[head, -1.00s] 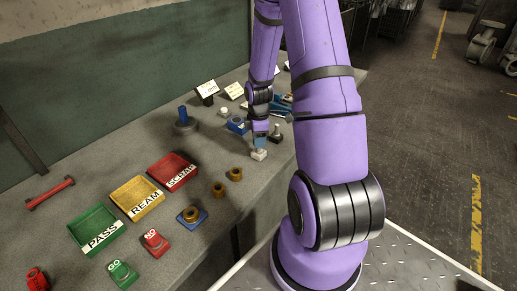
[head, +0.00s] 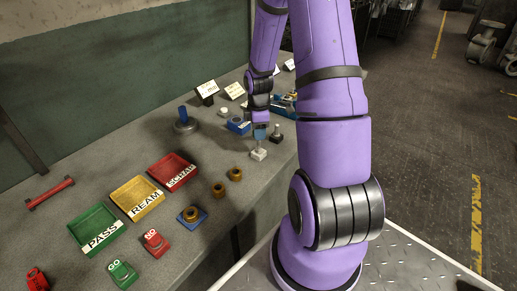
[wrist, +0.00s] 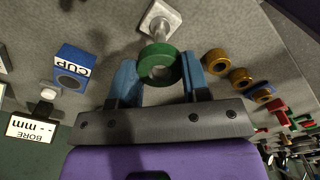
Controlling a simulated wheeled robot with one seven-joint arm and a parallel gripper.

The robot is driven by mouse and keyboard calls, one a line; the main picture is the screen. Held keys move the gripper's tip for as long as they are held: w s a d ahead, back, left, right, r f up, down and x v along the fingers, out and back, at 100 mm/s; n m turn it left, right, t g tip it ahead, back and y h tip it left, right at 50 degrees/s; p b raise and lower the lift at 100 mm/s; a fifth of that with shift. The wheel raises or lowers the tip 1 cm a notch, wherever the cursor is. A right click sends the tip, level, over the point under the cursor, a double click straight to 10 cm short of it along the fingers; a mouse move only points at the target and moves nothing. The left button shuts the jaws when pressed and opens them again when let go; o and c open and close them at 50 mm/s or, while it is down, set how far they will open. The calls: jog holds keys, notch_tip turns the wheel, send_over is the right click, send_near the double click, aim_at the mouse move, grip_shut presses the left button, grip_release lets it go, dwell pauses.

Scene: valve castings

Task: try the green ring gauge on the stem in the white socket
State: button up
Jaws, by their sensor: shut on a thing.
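My gripper (wrist: 160,78) is shut on the green ring gauge (wrist: 176,53), with a blue finger on each side of it. The white socket (wrist: 172,17) with a grey metal stem (wrist: 158,30) is just beyond the ring in the wrist view. The stem stands clear of the ring's hole there. In the head view my gripper (head: 260,132) is above the white socket (head: 259,154), with a gap between them. The ring cannot be made out in the head view.
Brass rings (head: 235,174) and the PASS (head: 82,222), REAM (head: 153,205) and SCRAP (head: 158,166) trays lie nearer. The bench's right edge is close.

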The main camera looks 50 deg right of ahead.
jog(key=shift+r, duration=0.85)
